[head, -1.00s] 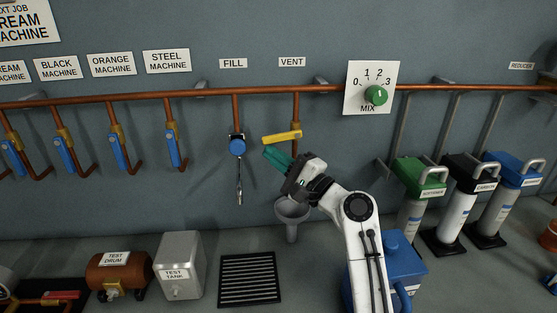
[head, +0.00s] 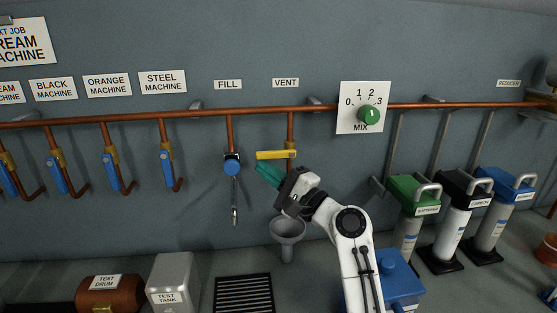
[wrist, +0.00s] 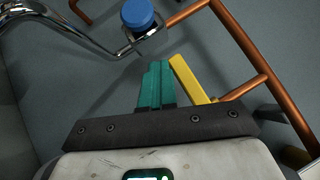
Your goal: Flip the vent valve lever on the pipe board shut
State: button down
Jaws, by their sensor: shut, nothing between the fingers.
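The vent valve's yellow lever (head: 276,155) sticks out to the left from the copper pipe under the VENT label (head: 285,83). It lies almost level in the head view. My gripper (head: 268,175), with teal fingers, is just below the lever. In the wrist view the shut teal fingers (wrist: 155,86) are side by side, and the yellow lever (wrist: 188,76) is just to their right, close to them. I cannot tell whether they touch. Nothing is between the fingers.
A blue fill valve (head: 232,166) with a hanging metal spout is to the left. A grey funnel (head: 287,230) is below the vent pipe. The MIX dial board (head: 362,107) is at the upper right. Canisters (head: 412,190) stand at right.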

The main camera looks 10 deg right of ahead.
jog(key=s+d+r+b, duration=0.1)
jog(key=s+r, duration=1.1)
jog(key=s, duration=0.1)
jog(key=shift+s+d, duration=0.35)
jog(key=shift+d, duration=0.05)
